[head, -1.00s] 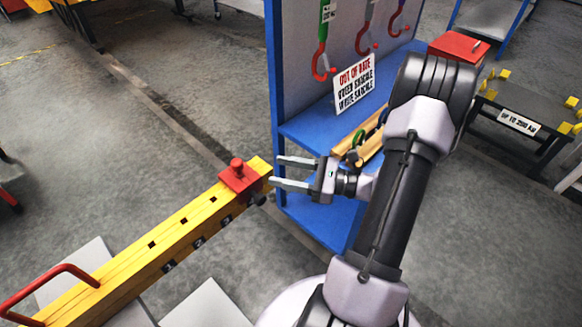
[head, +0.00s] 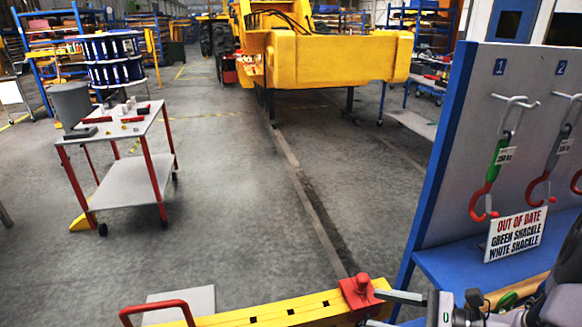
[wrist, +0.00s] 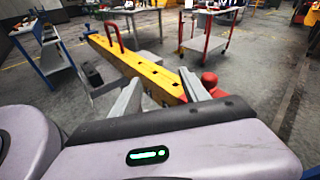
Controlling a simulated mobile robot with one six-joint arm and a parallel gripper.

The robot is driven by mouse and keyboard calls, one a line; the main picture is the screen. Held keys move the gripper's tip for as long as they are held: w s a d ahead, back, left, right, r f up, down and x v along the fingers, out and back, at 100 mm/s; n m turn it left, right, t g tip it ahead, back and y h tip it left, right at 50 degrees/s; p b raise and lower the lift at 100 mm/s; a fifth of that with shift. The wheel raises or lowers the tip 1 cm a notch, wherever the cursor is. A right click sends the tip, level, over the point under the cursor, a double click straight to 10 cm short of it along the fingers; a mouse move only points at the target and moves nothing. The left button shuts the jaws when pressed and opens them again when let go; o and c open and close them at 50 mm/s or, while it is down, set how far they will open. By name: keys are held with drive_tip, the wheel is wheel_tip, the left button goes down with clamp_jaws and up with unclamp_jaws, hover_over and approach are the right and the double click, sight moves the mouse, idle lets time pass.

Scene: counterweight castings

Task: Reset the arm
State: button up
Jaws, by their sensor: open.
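My gripper (head: 386,308) is at the bottom right of the head view, open, with nothing between its fingers. Its two fingers also show in the wrist view (wrist: 163,92). They are beside the red block with a knob (head: 361,293) at the end of the yellow beam (head: 278,312). In the wrist view the beam (wrist: 140,66) runs away beyond the fingers, and the red knob (wrist: 209,80) is near the right finger. I cannot tell whether the gripper touches the block. Most of my arm is outside the head view.
A blue rack (head: 436,160) at right holds hooks and an "out of date, green shackle, white shackle" sign (head: 515,234). A trolley (head: 125,130) with red legs stands at left. A large yellow machine (head: 340,60) is at the back. The middle floor is clear.

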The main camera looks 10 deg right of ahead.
drive_tip(key=s+a+r+n+g+h, duration=0.2)
drive_tip(key=s+a+r+n+h, duration=0.2)
drive_tip(key=a+n, duration=0.4)
drive_tip(key=s+a+r+n+g+h, duration=0.1)
drive_tip(key=s+a+r+n+h, duration=0.4)
drive_tip(key=a+n, duration=0.4)
wheel_tip(320, 180, up, 2)
drive_tip(key=shift+s+a+r+n+g+h, duration=0.2)
drive_tip(key=shift+n+g+h, duration=0.3)
drive_tip(key=shift+n, duration=0.6)
